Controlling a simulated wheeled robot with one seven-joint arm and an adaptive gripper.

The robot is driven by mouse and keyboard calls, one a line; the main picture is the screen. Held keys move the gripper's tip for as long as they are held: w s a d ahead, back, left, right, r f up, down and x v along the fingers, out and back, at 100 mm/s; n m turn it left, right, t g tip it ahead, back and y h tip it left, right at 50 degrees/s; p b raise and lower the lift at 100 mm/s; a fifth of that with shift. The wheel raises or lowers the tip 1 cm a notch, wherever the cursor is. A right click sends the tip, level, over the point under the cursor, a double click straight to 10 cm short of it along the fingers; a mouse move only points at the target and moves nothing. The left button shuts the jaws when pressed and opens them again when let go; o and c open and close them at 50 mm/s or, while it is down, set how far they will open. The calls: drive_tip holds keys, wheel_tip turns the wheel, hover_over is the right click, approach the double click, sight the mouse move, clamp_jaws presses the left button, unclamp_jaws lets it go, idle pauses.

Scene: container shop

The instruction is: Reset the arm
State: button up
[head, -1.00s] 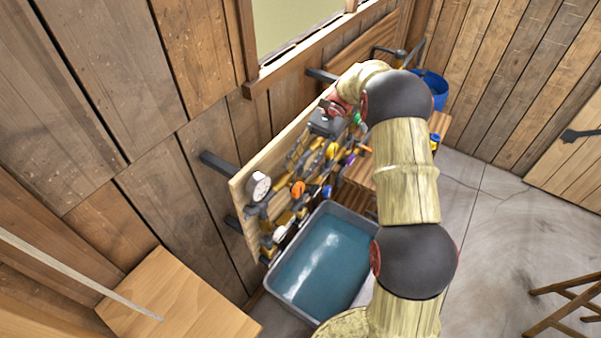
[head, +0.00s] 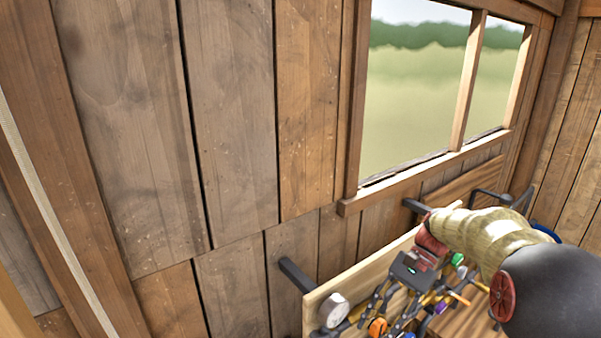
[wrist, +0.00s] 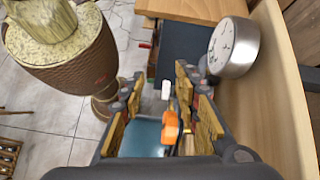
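My gripper (head: 398,288) is in front of the wooden tool board, at the lower right of the head view. In the wrist view its two fingers (wrist: 158,78) stand apart with a gap between them and nothing held. A round white-faced dial (wrist: 233,47) on the board is just right of the fingers; it also shows in the head view (head: 333,310). An orange part (wrist: 171,128) is seen through the gap, beyond the fingers. My arm comes in from the lower right of the head view and hides part of the board.
The board (head: 318,296) carries several coloured parts and stands out from the plank wall on dark brackets (head: 297,275). A window (head: 420,100) is above it. The wall's left side is bare.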

drive_tip(key=s+d+f+n+t+h+b, duration=0.1)
drive_tip(key=s+f+n+t+h+b, duration=0.6)
drive_tip(key=s+f+b, duration=1.1)
wheel_tip(320, 180, down, 3)
drive_tip(key=n+t+b, duration=0.1)
drive_tip(key=t+b, duration=0.3)
drive_tip(key=b, duration=0.2)
drive_tip(key=shift+d+f+n+h+b, duration=0.2)
drive_tip(key=shift+d+n+h+b, duration=0.05)
drive_tip(key=shift+n+h+b, duration=0.1)
idle(0.3)
